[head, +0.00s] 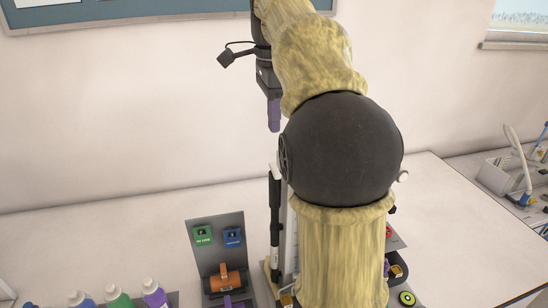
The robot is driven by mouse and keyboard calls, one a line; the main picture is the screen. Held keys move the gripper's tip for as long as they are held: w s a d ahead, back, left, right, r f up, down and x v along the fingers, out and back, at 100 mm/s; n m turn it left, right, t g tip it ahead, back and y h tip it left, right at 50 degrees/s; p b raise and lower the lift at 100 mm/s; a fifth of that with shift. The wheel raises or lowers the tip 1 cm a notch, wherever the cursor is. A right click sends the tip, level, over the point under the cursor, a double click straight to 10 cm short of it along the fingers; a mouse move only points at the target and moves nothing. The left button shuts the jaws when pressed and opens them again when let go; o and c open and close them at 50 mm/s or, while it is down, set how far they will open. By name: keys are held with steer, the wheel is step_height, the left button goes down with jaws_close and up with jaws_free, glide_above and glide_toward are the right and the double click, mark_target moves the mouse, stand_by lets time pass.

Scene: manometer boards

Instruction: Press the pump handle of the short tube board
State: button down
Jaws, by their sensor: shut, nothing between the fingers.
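My gripper (274,124) points down with its purple fingers shut and empty. In the picture it is just above a slim black upright pump-like rod (275,205), and I cannot tell the gap in depth. A pale upright board or tube (290,240) stands right behind that rod, mostly hidden by my arm. My arm covers the middle of the bench, so I cannot tell which board is the short tube one or see its pump handle clearly. Parts of another unit with red and green pieces (407,298) show right of my arm.
A grey panel (215,255) with green and blue boxes and an orange cylinder (226,281) stands left of the rod. Several capped bottles (120,299) stand at the lower left. The white bench (460,230) is clear at right. A wall rises behind.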

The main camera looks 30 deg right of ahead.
mark_target(274, 168)
step_height(274, 168, down, 9)
steer(key=shift+r+p, duration=0.1)
steer(key=shift+p, duration=0.25)
stand_by(0.3)
steer(key=shift+s+f+b, duration=0.15)
steer(key=shift+f+b, duration=1.2)
steer(key=shift+f, duration=1.3)
step_height(274, 168, up, 4)
steer(key=p, duration=0.4)
steer(key=shift+r, duration=0.2)
step_height(274, 168, up, 10)
steer(key=shift+b, duration=0.3)
